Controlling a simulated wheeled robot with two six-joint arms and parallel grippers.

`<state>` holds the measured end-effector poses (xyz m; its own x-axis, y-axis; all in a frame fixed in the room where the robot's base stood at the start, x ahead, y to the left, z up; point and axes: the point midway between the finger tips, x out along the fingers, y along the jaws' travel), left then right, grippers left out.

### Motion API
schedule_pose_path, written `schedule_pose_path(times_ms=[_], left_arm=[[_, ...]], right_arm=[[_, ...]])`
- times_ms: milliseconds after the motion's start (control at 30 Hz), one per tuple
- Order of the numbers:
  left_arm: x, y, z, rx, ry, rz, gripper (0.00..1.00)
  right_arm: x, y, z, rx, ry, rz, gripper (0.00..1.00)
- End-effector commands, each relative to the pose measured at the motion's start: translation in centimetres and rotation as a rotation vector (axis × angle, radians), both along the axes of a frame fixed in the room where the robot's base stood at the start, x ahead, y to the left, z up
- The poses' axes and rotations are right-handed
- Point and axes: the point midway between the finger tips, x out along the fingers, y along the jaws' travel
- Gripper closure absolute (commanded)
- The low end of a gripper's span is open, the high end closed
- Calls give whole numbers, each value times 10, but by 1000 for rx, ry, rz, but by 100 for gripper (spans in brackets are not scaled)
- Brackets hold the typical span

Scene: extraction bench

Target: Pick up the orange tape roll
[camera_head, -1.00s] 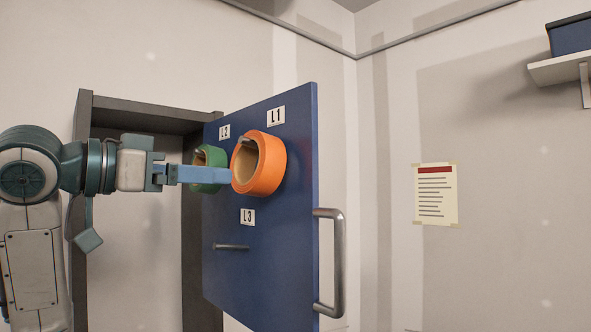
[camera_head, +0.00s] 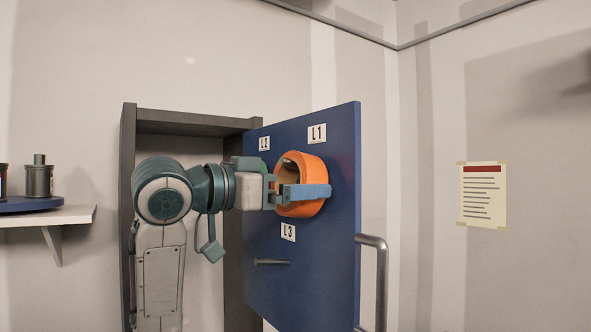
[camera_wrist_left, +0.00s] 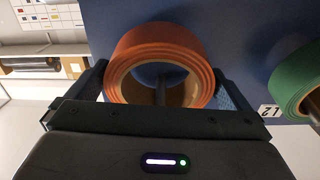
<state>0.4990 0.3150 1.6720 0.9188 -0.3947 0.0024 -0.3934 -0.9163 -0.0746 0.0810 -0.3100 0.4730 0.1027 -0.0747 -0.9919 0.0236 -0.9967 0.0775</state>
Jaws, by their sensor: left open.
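The orange tape roll (camera_head: 311,168) hangs on a peg under the L1 label (camera_head: 317,133) on the blue door panel (camera_head: 340,250). My left gripper (camera_head: 300,188) is open at the roll, one finger passing across its near side. In the left wrist view the orange roll (camera_wrist_left: 160,66) sits between the two spread fingers of my left gripper (camera_wrist_left: 163,75), with the peg through its hole. Whether the fingers touch it I cannot tell. My right gripper is not in view.
A green tape roll (camera_wrist_left: 300,80) hangs close by at L2; my arm mostly hides it in the head view. An empty peg (camera_head: 271,262) sticks out below L3. A door handle (camera_head: 378,280) is at the panel's right edge. A shelf (camera_head: 60,216) with containers stands at left.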

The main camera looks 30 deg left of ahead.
Motion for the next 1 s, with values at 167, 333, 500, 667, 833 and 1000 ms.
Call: schedule_pose_path(times_ms=[167,333,500,667,833,1000], left_arm=[[8,-4,0,-1,1,0,0],[8,-3,-1,-1,0,0,2],[8,-3,-1,0,0,0,31],[8,-3,0,0,0,0,31],[8,-3,1,-1,-1,0,31],[8,-3,9,-2,-2,-1,31]], right_arm=[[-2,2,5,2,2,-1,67],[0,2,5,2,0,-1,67],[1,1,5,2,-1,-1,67],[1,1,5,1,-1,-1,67],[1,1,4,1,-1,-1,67],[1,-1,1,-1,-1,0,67]])
